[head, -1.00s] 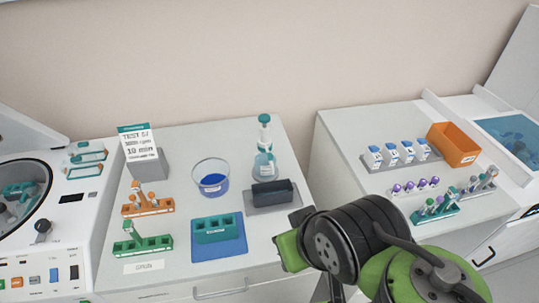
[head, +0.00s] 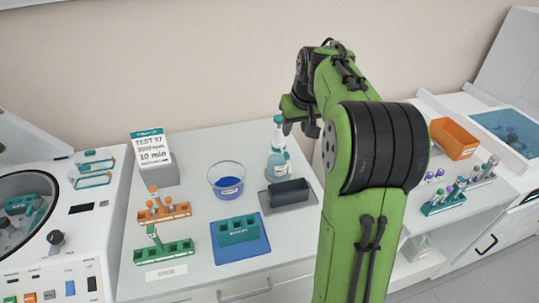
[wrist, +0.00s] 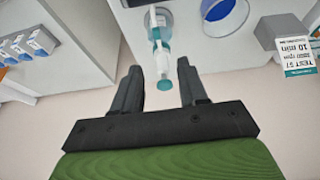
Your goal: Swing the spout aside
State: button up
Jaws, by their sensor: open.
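The dispenser bottle (head: 279,165) stands at the back right of the middle bench. It has a clear body, a teal collar and a white pump neck with a teal top (head: 279,119). A separate spout is too small to make out. My gripper (head: 290,126) is beside the bottle's top in the head view, partly hidden by my arm. In the wrist view my gripper (wrist: 158,68) is open and empty. The bottle's white neck (wrist: 162,62) shows between the two fingers there, with its teal top towards the palm. I cannot tell whether either finger touches it.
A dark holder on a grey tray (head: 290,208) is in front of the bottle. A sign (head: 152,150), tube racks and a blue mat (head: 238,251) are also there. My arm hides part of the right bench.

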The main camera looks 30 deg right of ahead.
aim_at(287, 155)
jog(key=x, duration=1.1)
jog(key=d+x, duration=0.1)
jog(key=x, duration=0.5)
jog(key=shift+w+r, duration=0.25)
jog(key=shift+w, duration=0.05)
grip_shut()
